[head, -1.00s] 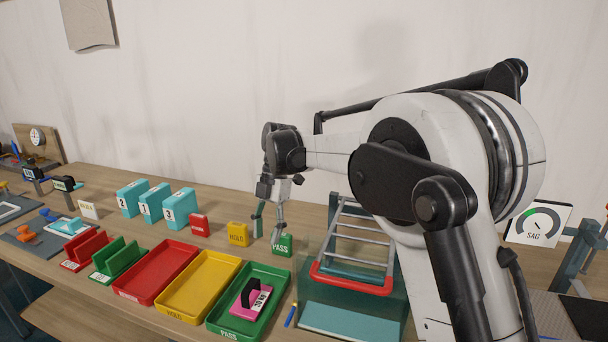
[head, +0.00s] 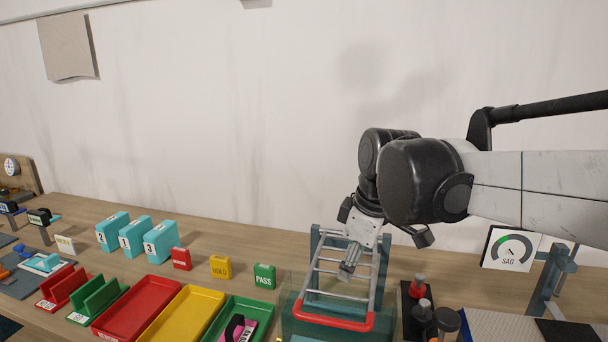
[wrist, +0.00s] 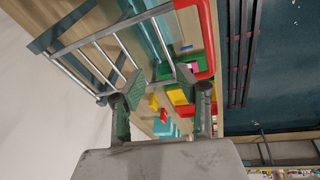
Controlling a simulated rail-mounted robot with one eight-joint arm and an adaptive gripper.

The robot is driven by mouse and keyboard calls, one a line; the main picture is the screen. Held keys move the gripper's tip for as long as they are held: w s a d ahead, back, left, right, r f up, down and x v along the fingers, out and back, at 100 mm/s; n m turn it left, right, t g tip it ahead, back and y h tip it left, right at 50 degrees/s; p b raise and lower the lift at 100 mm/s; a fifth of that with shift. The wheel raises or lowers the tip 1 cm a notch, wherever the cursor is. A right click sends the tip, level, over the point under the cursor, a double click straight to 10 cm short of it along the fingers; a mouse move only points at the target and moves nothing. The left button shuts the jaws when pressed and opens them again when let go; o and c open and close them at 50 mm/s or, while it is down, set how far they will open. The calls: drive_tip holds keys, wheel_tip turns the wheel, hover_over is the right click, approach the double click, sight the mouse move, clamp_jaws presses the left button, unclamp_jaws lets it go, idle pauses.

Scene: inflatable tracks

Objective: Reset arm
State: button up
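My gripper (head: 350,262) hangs in front of or above the silver-railed rack with the red front bar (head: 335,318) in the head view. I cannot tell whether it touches the rack. In the wrist view my gripper (wrist: 161,80) shows two green-padded fingers standing apart with nothing between them. The rack's rails (wrist: 85,42) show beyond the fingers. My arm stretches in from the right of the head view.
Red, yellow and green PASS (head: 264,275) blocks stand left of the rack. Red (head: 135,305), yellow and green trays lie in front. Cyan numbered blocks (head: 160,240) stand further left. A SAG gauge (head: 511,249) and dark cylinders (head: 420,312) are at right.

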drive_tip(key=s+d+f+m+t+h+p, duration=0.1)
drive_tip(key=s+d+f+m+t, duration=0.3)
drive_tip(key=s+d+m, duration=0.7)
drive_tip(key=s+m+p, duration=0.1)
drive_tip(key=s, duration=0.3)
drive_tip(key=shift+m+h, duration=0.3)
drive_tip(key=shift+m, duration=0.1)
